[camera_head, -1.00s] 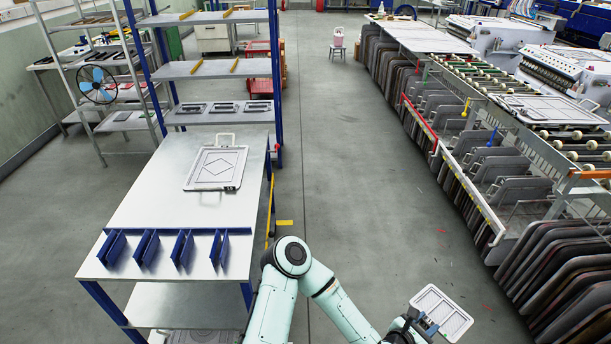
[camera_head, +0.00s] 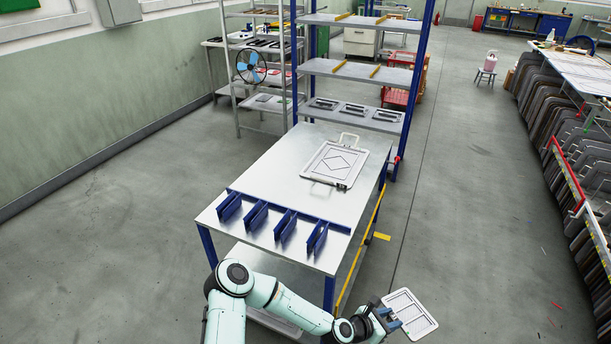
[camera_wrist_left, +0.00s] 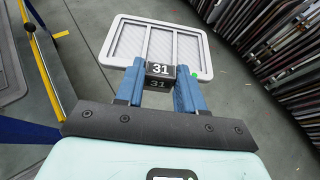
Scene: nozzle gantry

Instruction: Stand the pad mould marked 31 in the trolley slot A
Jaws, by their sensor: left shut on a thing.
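The pad mould marked 31 (camera_wrist_left: 130,42) is a light grey framed panel with ribbed sections. Its black tag with a white 31 sits between the blue fingers of my left gripper (camera_wrist_left: 160,88), which is shut on that edge. In the head view the mould (camera_head: 412,312) is held tilted at the lower right, off the right side of the steel-topped trolley (camera_head: 275,180). My left gripper (camera_head: 388,317) is at its near left edge. Several blue slot plates (camera_head: 256,215) stand along the trolley's front edge. No slot letters are readable. My right gripper is out of view.
Another framed panel with a diamond outline (camera_head: 334,164) lies flat on the trolley top. A blue-posted shelf (camera_head: 353,72) stands behind. A yellow bar (camera_head: 360,250) runs along the trolley's right side. Racks of dark panels (camera_head: 560,130) stand at right, with clear floor (camera_head: 470,180) between.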

